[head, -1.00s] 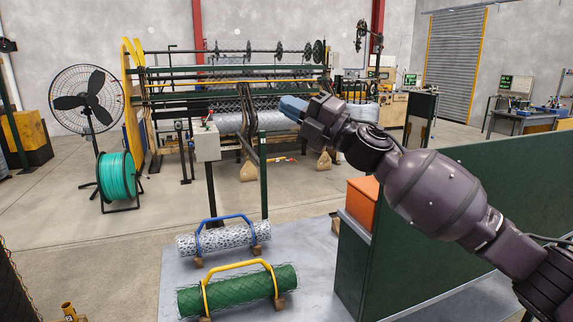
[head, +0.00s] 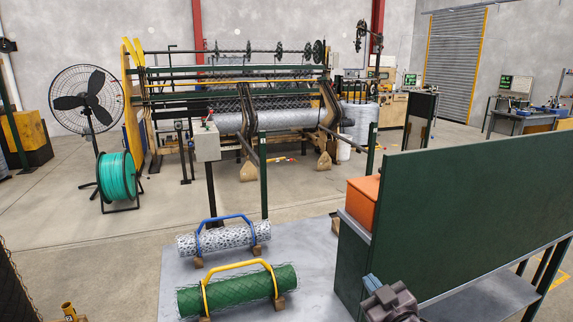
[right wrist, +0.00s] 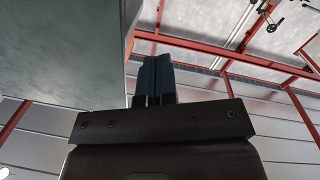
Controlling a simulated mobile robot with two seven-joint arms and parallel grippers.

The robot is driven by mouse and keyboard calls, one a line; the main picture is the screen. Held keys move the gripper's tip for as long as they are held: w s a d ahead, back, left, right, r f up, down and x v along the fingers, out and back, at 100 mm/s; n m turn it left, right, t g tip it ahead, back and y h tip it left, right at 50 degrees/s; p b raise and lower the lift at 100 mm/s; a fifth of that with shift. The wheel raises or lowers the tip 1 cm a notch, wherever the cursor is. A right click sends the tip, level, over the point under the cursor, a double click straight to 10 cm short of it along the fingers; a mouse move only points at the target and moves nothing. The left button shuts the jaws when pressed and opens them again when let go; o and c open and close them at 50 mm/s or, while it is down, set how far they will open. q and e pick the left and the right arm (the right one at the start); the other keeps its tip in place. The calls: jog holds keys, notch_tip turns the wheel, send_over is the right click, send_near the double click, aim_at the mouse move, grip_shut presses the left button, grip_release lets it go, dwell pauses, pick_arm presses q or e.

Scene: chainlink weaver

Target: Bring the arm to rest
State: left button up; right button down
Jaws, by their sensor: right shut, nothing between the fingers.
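My right gripper (head: 371,283) shows at the bottom of the head view, low and in front of the green panel (head: 470,215). Only its blue-grey fingers and dark body are visible there; the rest of the right arm is out of the picture. In the right wrist view its two fingers (right wrist: 154,76) lie together, shut with nothing between them, and point toward the ceiling. My left gripper is not in any view.
The green panel and the grey shelf (head: 485,298) beside it stand close to the right gripper. An orange box (head: 363,201) sits at the panel's left end. A green mesh roll (head: 240,290) and a silver one (head: 222,239) lie on the grey mat (head: 310,250).

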jog(key=s+d+f+m+g+h, duration=0.2)
jog(key=s+d+f+m+g, duration=0.1)
jog(key=s+f, duration=0.8)
jog(key=s+d+f+m+g+h, duration=0.2)
jog(key=s+d+f, duration=0.4)
jog(key=s+f, duration=0.6)
jog(key=s+m, duration=0.1)
jog(key=s, duration=0.2)
jog(key=shift+d+g+h, duration=0.15)
jog(key=shift+g+h, duration=0.25)
jog(key=shift+s, duration=0.1)
